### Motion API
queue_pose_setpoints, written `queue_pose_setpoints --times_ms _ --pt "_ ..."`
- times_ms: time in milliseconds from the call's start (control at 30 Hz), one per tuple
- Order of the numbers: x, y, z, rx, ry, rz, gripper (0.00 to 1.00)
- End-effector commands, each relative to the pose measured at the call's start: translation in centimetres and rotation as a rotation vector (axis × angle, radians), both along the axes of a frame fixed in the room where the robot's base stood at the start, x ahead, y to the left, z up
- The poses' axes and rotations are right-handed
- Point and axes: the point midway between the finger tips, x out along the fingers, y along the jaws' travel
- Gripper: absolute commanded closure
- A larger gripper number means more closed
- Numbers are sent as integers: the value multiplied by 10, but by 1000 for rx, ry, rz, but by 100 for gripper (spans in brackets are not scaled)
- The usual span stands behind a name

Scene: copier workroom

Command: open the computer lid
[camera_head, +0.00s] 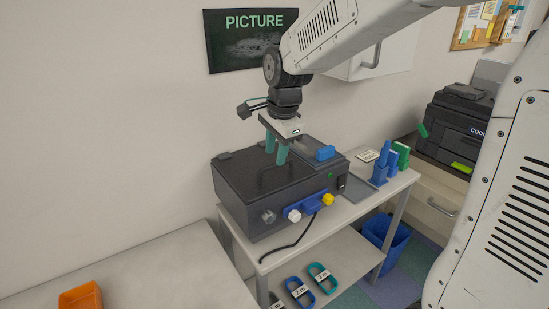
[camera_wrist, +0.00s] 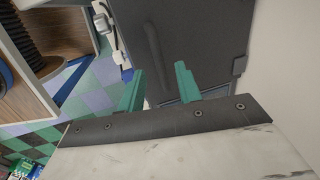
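The computer appears to be the dark grey box (camera_head: 262,215) on the white table; it has grey, white and yellow knobs and a blue part on its front. Its flat black lid (camera_head: 245,180) looks shut. The lid also fills the upper middle of the wrist view (camera_wrist: 200,35), with a small dark tab (camera_wrist: 239,66) at its edge. My gripper (camera_head: 277,152) points down over the lid's far right part, its teal fingers apart with nothing between them. In the wrist view the gripper (camera_wrist: 160,88) is also open. I cannot tell whether the fingertips touch the lid.
A black printer (camera_head: 457,125) is farther right. A blue bin (camera_head: 388,238) stands below. An orange tray (camera_head: 81,297) sits on the left surface.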

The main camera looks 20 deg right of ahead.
Motion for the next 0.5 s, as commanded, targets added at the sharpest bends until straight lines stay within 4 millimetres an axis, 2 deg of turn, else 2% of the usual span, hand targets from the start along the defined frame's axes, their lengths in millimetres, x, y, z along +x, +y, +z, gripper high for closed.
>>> queue_pose_setpoints --times_ms 100,200,500 --pt "2 1 -16 0 3 0 66" --pt "4 1 -23 0 1 1 66" --pt "5 1 -27 0 0 1 66"
